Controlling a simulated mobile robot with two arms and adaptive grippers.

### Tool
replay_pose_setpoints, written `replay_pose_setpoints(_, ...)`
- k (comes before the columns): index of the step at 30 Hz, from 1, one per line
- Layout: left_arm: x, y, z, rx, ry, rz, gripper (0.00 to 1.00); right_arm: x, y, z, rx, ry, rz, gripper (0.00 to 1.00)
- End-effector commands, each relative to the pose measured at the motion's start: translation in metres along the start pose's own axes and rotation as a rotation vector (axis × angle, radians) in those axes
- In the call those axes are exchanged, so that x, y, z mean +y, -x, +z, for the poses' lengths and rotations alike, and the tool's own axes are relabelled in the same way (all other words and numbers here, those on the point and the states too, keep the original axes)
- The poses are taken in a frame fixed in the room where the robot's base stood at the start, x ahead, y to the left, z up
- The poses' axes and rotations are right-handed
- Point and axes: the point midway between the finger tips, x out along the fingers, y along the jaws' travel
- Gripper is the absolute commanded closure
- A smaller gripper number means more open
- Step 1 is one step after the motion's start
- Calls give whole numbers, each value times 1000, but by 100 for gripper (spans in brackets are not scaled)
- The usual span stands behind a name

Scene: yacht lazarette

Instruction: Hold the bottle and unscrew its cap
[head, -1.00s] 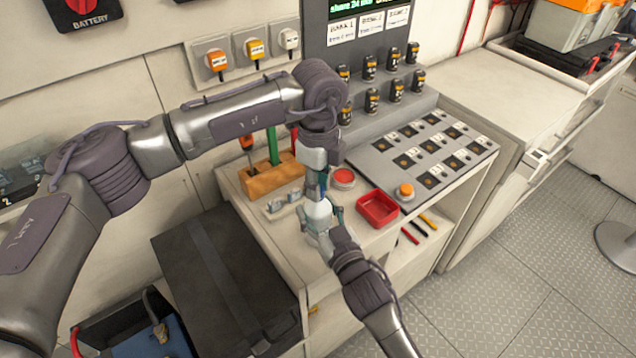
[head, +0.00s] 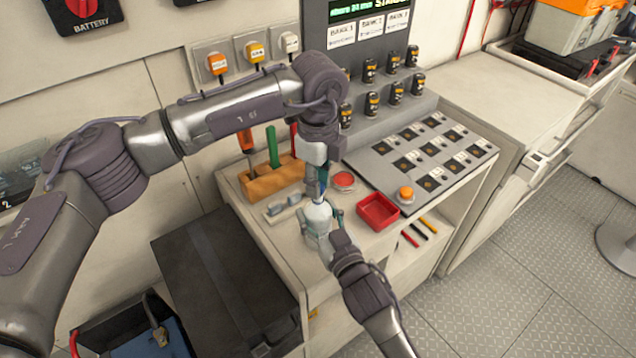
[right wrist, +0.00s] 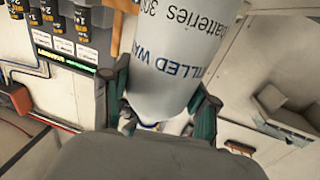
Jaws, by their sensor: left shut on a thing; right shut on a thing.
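The white bottle (head: 318,214) stands upright near the front edge of the workbench. In the right wrist view the bottle (right wrist: 182,62) fills the top middle, with dark and blue lettering that includes "batteries". My right gripper (head: 321,228) is shut on the bottle's body, and its teal fingers show on both sides of it in the wrist view. My left gripper (head: 318,190) points down from above and is shut at the bottle's top. The cap is hidden between the left fingers, so I cannot see how far it is turned.
A red tray (head: 378,212), a round red-topped item (head: 344,181) and an orange button (head: 405,194) are to the right. A wooden tool block (head: 272,180) and a small pale holder (head: 283,206) are to the left. A dark case (head: 225,280) stands below left.

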Motion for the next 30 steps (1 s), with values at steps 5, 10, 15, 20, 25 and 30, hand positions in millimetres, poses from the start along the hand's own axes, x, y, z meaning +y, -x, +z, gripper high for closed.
replay_pose_setpoints(5, 0, 4, 0, 0, -1, -1, 100, 0, 0, 3, -6, 0, 0, 100)
replay_pose_setpoints(10, 0, 4, 0, 0, 0, 0, 100, 0, 0, 2, -6, 0, 0, 100)
replay_pose_setpoints(15, 0, 7, 0, -1, 0, -1, 100, 0, 0, 2, -6, 0, 0, 100)
replay_pose_setpoints(20, 0, 23, 0, -1, 0, -2, 100, 0, 0, 2, -6, 0, 0, 100)
replay_pose_setpoints(25, 0, 42, 0, -1, 0, -1, 100, 0, 0, 3, -6, 0, 0, 100)
replay_pose_setpoints(30, 0, 44, 0, 0, 0, 0, 100, 0, 0, 3, -6, 0, 0, 100)
